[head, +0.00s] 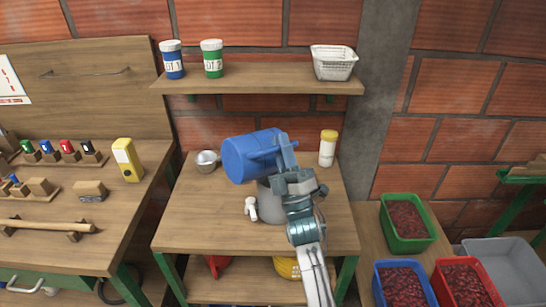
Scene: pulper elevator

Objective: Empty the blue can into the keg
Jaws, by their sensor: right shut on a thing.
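The blue can (247,158) is tipped well over, nearly on its side, in the air above the middle table. My right gripper (287,158) is shut on it at its right side, and the arm comes up from below. A grey round vessel (270,206), which looks like the keg, stands on the table below the can. The can and my gripper hide its top and right side. I cannot tell whether anything pours from the can. My left gripper is out of view.
A small metal cup (206,161), a white bottle with a yellow lid (327,148) and a small white object (251,208) stand near the keg. The table's front left is clear.

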